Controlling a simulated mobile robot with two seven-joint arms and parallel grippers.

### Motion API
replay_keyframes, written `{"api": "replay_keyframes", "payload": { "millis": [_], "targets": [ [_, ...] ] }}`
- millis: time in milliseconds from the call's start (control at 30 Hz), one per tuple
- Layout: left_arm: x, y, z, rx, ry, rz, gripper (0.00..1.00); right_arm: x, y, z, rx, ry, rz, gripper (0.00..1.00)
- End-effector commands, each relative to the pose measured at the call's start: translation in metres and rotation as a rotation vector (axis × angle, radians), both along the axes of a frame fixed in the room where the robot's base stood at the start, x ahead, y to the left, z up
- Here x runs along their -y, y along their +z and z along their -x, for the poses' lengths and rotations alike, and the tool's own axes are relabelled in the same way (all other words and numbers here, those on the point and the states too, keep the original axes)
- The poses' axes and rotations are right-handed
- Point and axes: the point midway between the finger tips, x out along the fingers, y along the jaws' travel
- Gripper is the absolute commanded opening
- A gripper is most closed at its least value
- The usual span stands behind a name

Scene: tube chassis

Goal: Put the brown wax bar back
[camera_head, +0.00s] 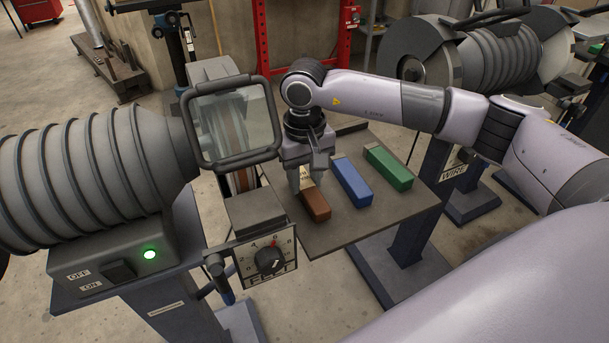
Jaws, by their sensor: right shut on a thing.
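The brown wax bar (315,204) is at the left of the grey plate (385,223), beside a blue bar (351,181). My right gripper (308,187) points down over the far end of the brown bar, with its fingers around that end. It is shut on the bar. The fingers hide part of the bar's far end. I cannot tell whether the bar rests on the plate or hangs just above it. My left gripper is not in view.
A green bar (388,168) lies right of the blue one. A buffing machine with a lit green switch (149,254), a clear shield (232,122) and a dial (270,260) stands left of the plate. Another machine (497,62) stands behind right. The plate's front is bare.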

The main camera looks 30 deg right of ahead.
Motion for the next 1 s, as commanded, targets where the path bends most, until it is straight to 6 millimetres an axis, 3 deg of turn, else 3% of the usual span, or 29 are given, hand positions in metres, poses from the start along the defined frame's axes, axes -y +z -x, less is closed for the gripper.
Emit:
{"api": "replay_keyframes", "payload": {
  "millis": [333,367,433,833,1000],
  "targets": [
    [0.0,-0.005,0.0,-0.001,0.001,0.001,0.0,0.0,-0.004,-0.001,0.002,0.0,-0.001,0.05],
    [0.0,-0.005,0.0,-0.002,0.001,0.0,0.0,0.0,-0.004,0.0,0.002,0.0,-0.001,0.39],
    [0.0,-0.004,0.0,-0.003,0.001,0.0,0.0,0.0,-0.003,0.0,0.001,0.0,-0.001,0.61],
    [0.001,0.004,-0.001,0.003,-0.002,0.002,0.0,0.0,0.002,0.0,0.001,0.0,-0.001,0.61],
    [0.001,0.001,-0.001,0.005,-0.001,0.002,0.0,-0.001,0.029,-0.001,0.007,0.001,-0.003,0.61]
  ]
}}
